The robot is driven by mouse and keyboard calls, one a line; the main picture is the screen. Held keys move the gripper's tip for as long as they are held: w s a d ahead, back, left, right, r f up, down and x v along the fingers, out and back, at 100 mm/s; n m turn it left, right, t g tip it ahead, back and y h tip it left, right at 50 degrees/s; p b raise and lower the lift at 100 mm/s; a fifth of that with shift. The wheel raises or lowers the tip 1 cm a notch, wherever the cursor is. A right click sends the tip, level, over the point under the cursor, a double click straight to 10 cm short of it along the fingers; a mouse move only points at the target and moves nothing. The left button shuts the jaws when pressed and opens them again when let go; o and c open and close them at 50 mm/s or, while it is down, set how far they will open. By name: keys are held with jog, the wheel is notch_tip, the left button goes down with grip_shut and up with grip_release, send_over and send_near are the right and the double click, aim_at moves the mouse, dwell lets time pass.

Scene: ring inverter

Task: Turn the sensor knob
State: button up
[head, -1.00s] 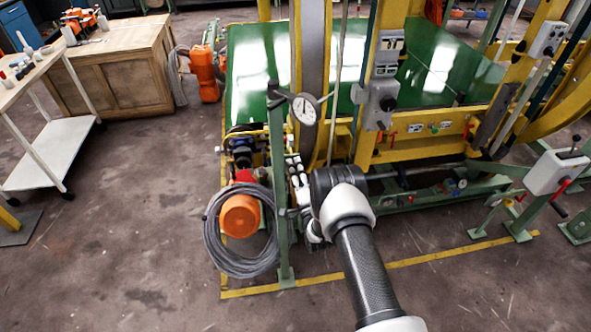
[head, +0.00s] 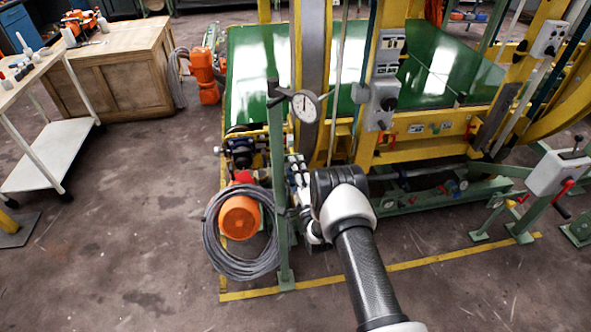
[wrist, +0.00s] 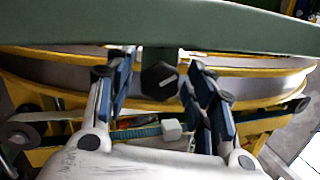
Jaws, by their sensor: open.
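A dark six-sided knob (wrist: 160,80) with a pale line on its face shows in the wrist view, under a green beam (wrist: 160,27). I take it to be the sensor knob. My gripper (wrist: 161,72) is open, with one finger on either side of the knob. There are visible gaps between knob and fingers; I cannot tell how far the tips reach in depth. The knob cannot be made out there.
A grey hose coil (head: 212,232) around an orange motor (head: 239,216) lies left of the post. The yellow machine frame (head: 420,154) stands behind my arm. A grey box with a red handle (head: 556,173) stands at right. Open floor lies in front and left.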

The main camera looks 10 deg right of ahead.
jog(key=shift+s+f, duration=0.1)
jog(key=v, duration=0.7)
jog(key=shift+s, duration=0.15)
